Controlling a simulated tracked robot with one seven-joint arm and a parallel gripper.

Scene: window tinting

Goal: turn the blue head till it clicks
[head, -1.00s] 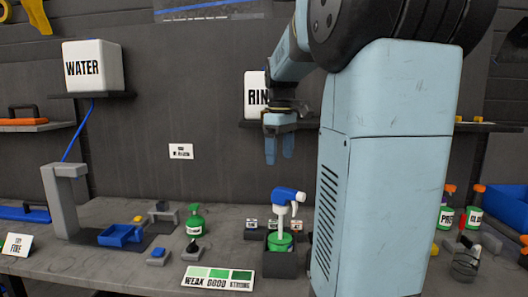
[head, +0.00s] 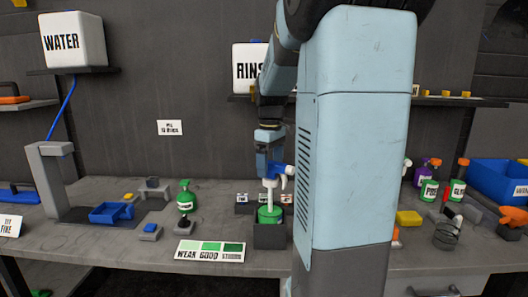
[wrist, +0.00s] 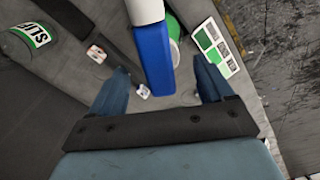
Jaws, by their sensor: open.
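The blue head (head: 281,170) sits on top of a white-necked green bottle (head: 269,214), which stands upright in a dark square holder (head: 270,235) on the bench. In the wrist view the blue head (wrist: 154,58) lies between the two fingers, with the green bottle (wrist: 174,40) partly hidden beneath it. My gripper (wrist: 160,88) is open, fingers pointing down, one on each side of the head, with gaps showing on both sides. In the head view my gripper (head: 267,165) is at the head's height and covers part of it.
A colour card (head: 210,251) marked weak, good, strong lies at the front edge. Small labelled blocks (head: 243,203) sit behind the holder. A blue bin (head: 500,180) and several bottles stand at the right.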

